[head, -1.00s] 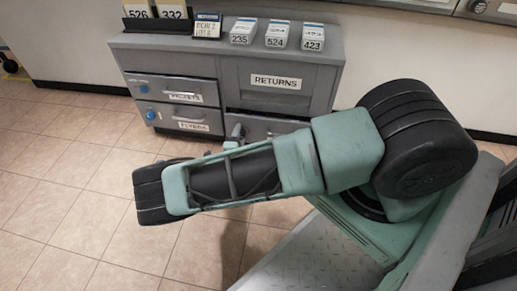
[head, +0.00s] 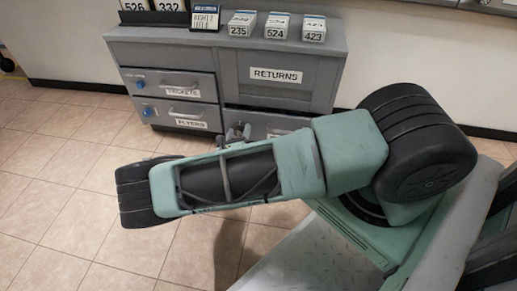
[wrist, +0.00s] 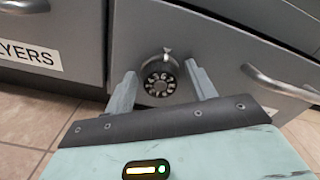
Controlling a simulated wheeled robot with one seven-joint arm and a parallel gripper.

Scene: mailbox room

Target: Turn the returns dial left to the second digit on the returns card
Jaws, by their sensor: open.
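The returns dial (wrist: 160,82) is a round dark dial with light digits around its face and a small pointer above it, on the grey cabinet front in the wrist view. The digit at the pointer is too small to read surely. My gripper (wrist: 163,88) is open, with one finger on each side of the dial; I cannot tell whether either touches it. In the head view my gripper (head: 238,132) shows only partly behind my arm, and the dial is hidden. A small card (head: 205,18) with handwritten lines, likely the returns card, stands on the cabinet top; its writing is hard to read.
The grey cabinet (head: 231,95) has a RETURNS panel (head: 276,75) and drawers with blue knobs at left. A drawer handle (wrist: 280,83) is right of the dial. Mail stacks (head: 277,27) stand on top. The tiled floor (head: 60,190) at left is clear.

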